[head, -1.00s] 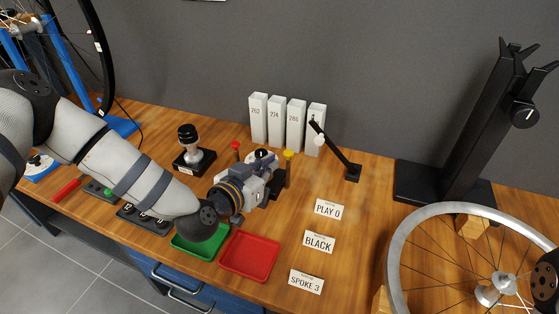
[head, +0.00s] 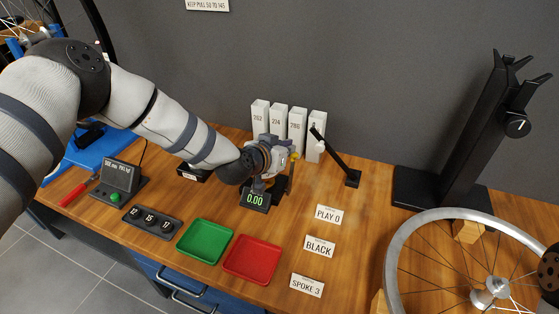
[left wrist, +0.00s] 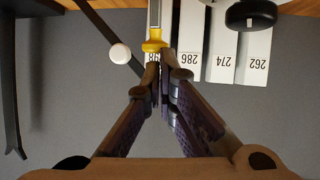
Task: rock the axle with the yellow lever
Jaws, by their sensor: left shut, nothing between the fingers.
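The yellow lever's knob (head: 295,156) shows beside my left gripper (head: 287,151) in the head view; the gripper hides much of its post. In the left wrist view the yellow knob (left wrist: 153,46) is just beyond the shut fingertips (left wrist: 158,72), very close to them. I cannot tell whether they touch. My left gripper is shut and empty. A readout (head: 255,199) showing 0.00 stands below the gripper. The axle is hidden behind my gripper and arm. My right gripper is out of view.
White numbered blocks (head: 278,124) stand behind the gripper. A black slanted arm (head: 335,155) with a white ball stands to the right. Green (head: 205,241) and red (head: 251,259) trays lie in front. A spoked wheel (head: 397,265) and black stand (head: 465,145) are at right.

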